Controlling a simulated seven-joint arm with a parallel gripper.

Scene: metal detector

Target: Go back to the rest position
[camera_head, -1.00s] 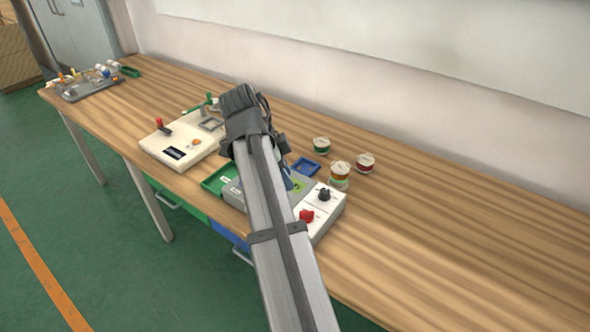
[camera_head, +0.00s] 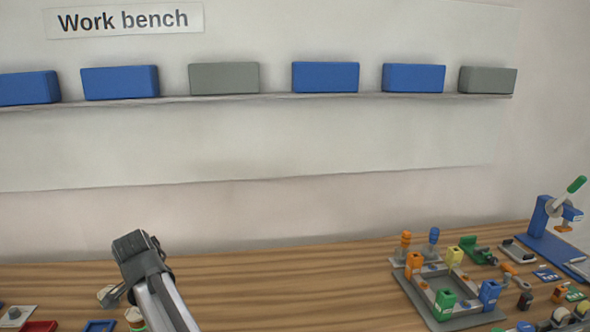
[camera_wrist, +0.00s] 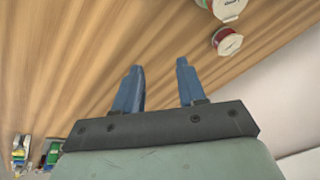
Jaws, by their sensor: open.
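My gripper (camera_wrist: 160,88) shows in the wrist view with its two blue fingers spread apart and nothing between them. It is above the wooden bench top (camera_wrist: 75,75). In the head view my arm rises at the lower left over the bench (camera_head: 300,290), and the fingers are hidden there.
Spools (camera_wrist: 228,40) lie near the gripper in the wrist view. In the head view, a grey fixture (camera_head: 440,312) with coloured blocks and a blue lever press (camera_head: 545,220) stand at the right. A shelf (camera_head: 270,97) holds blue and grey boxes. The middle bench is clear.

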